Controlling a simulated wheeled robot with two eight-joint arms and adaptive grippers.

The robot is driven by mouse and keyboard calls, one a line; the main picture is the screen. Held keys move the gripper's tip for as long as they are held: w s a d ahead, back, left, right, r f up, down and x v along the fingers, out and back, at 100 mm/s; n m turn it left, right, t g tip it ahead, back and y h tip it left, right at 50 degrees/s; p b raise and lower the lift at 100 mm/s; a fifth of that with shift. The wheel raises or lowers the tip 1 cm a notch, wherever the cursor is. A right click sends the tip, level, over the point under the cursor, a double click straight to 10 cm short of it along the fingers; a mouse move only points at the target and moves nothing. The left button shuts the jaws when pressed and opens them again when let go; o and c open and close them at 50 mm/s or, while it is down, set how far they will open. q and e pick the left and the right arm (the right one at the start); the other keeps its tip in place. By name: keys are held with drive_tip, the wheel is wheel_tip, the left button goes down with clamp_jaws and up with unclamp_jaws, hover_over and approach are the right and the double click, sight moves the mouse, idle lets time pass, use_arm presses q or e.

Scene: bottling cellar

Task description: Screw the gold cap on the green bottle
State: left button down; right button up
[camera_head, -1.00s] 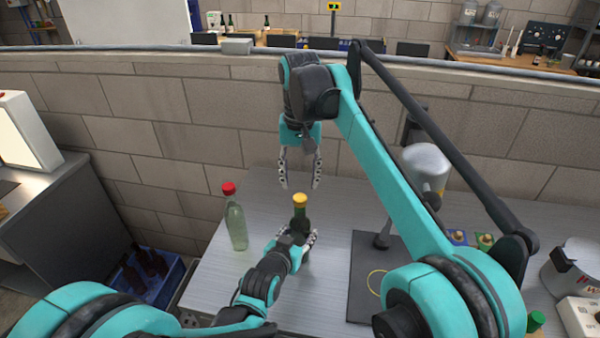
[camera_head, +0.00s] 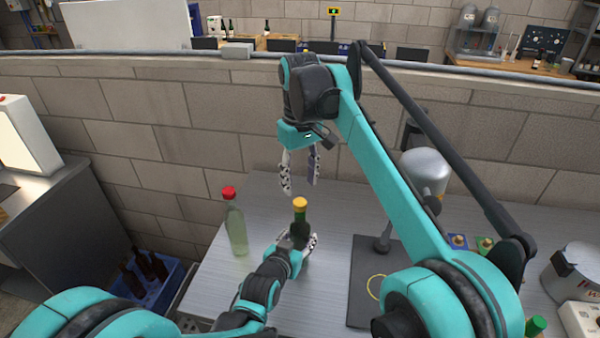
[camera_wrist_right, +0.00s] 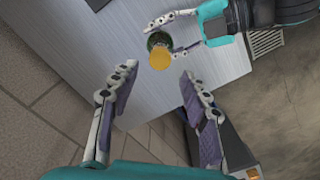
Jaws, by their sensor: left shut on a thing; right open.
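The green bottle (camera_head: 301,226) stands upright on the table, with the gold cap (camera_head: 300,203) on its mouth. How far the cap is screwed down I cannot tell. My left gripper (camera_head: 306,243) is shut around the bottle's body. In the right wrist view the gold cap (camera_wrist_right: 160,58) is seen from above, with the green bottle (camera_wrist_right: 157,40) and my left gripper (camera_wrist_right: 182,32) beside it. My right gripper (camera_head: 300,170) is open and empty, above the cap and apart from it. Its two fingers (camera_wrist_right: 157,100) frame the space just short of the cap in the wrist view.
A clear bottle with a red cap (camera_head: 236,228) stands to the left on the table (camera_head: 225,275). A dark stand plate (camera_head: 362,290) with a metal cylinder (camera_head: 425,168) is on the right. A blue crate (camera_head: 150,290) holds dark bottles on the floor.

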sight(300, 201)
drive_tip(key=shift+f, duration=3.15)
clamp_jaws()
drive_tip(key=shift+o, duration=0.7)
unclamp_jaws()
wheel_tip(300, 201, up, 12)
